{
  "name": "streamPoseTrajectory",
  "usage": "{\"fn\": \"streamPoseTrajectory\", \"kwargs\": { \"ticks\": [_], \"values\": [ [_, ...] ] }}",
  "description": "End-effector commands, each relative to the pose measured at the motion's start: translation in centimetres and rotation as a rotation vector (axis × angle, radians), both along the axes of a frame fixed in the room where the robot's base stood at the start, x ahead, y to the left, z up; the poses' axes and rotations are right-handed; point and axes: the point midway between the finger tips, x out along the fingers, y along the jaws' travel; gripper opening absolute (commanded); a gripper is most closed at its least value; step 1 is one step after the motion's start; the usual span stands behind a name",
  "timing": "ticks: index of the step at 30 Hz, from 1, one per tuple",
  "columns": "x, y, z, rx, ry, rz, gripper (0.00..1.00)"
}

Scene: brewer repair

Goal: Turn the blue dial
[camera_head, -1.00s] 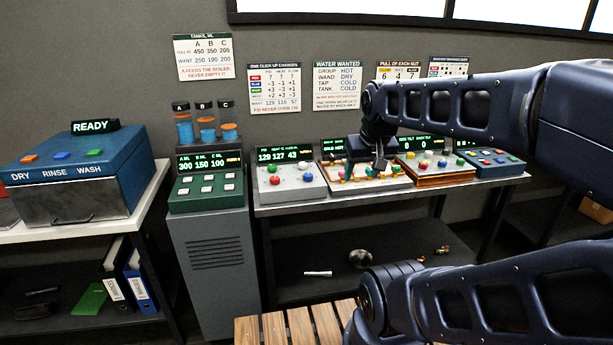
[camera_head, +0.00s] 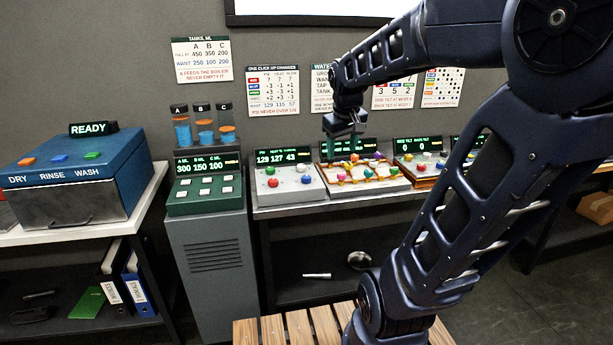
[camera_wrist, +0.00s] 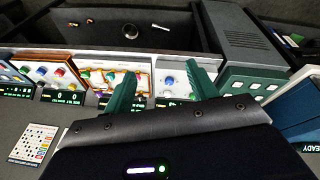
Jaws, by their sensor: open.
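The blue dial (camera_head: 306,180) is the front right knob on a pale grey panel (camera_head: 288,188) whose green display reads 129 127 43. A red knob (camera_head: 269,170), a green knob (camera_head: 272,183) and a white knob (camera_head: 301,168) share that panel. My gripper (camera_head: 343,152) is open and empty, pointing down, above and to the right of the blue dial, apart from it. In the upside-down wrist view, my gripper's green fingers (camera_wrist: 160,75) are spread, and the blue dial (camera_wrist: 168,80) shows between them, beyond the tips. The right finger covers part of the panel.
An orange-edged panel with coloured knobs (camera_head: 362,183) stands right of the grey panel. A green button box (camera_head: 205,207) and three tanks stand left. Wall posters hang behind. A wooden slatted surface (camera_head: 300,327) is below. My arm hides the right-hand panels partly.

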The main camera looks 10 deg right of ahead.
Motion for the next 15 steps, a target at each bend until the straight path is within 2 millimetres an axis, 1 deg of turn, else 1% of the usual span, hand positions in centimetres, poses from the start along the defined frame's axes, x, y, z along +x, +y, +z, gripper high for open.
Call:
{"fn": "streamPoseTrajectory", "kwargs": {
  "ticks": [1, 8, 15],
  "values": [
    [1.5, 0.1, -0.1, -0.011, 0.017, 0.024, 0.57],
    [7.6, 0.8, -0.7, -0.053, 0.082, 0.151, 0.57],
    [14.1, 1.6, -2.5, -0.077, 0.144, 0.287, 0.57]
  ]
}}
